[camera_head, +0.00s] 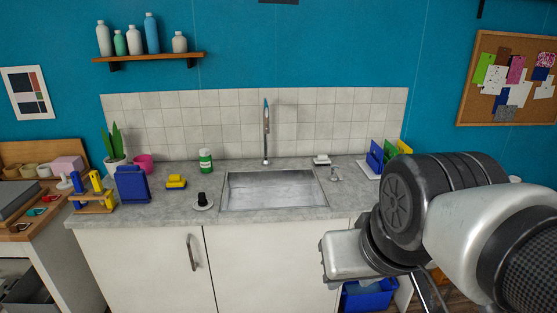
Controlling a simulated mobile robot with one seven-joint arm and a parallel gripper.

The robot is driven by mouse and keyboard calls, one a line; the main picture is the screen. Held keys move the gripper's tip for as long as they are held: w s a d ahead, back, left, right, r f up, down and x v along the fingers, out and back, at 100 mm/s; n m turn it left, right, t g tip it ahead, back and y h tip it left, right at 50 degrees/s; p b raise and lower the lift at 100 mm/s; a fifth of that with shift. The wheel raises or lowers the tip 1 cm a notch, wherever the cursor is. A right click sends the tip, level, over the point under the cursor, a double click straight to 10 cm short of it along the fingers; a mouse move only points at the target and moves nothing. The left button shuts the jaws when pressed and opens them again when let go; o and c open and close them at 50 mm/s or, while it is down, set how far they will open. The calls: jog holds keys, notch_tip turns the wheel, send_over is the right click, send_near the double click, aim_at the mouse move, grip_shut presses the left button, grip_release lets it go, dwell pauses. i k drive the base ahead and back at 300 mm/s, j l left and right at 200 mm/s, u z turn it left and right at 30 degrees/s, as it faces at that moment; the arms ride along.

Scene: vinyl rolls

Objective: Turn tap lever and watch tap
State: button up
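The tall slim metal tap (266,135) stands upright behind the sink (272,188), in front of the tiled splashback. A small bluish part shows near its top; I cannot tell whether this is the lever. No water stream can be made out. My gripper (347,256) is at the lower right, in front of the counter and well apart from the tap. My own arm covers much of the lower right, and the fingers cannot be made out clearly, so I cannot tell whether they are open.
On the grey counter (250,213), a black knob-like item (203,199), a yellow block (176,181) and a green bottle (205,160) stand left of the sink. Coloured boards in a rack (375,157) stand right. A blue bin (368,296) is below. The space above the sink is clear.

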aim_at(335, 168)
jog(key=i+z, duration=0.35)
jog(key=i, duration=1.1)
jog(key=i+j+z, duration=0.25)
jog(key=i+l, duration=0.1)
